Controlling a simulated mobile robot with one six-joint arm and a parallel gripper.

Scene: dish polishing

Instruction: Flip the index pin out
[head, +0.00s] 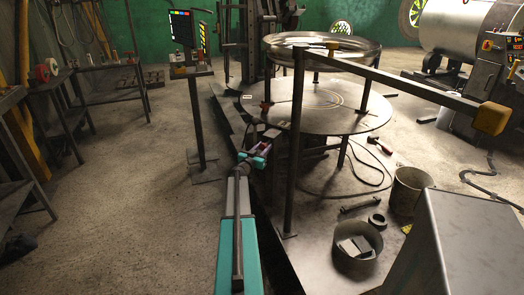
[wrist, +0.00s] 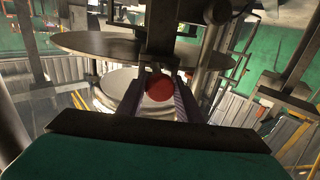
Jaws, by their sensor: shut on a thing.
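The index pin shows in the wrist view as a round red knob (wrist: 159,87), end-on, in front of a dark bracket (wrist: 162,35). My gripper (wrist: 160,100) has its two fingers on either side of the knob and is shut on it. In the head view my gripper (head: 264,147) reaches to the left edge of the machine, below the round steel table (head: 350,118). The knob cannot be made out there, and the shaft of the pin is hidden in both views.
A raised dish ring (head: 322,58) stands above the table. A dark post (head: 296,150) with a long bar (head: 410,82) stands right of my gripper. A slim stand (head: 197,125) is on the left. Buckets (head: 357,262) stand at the right.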

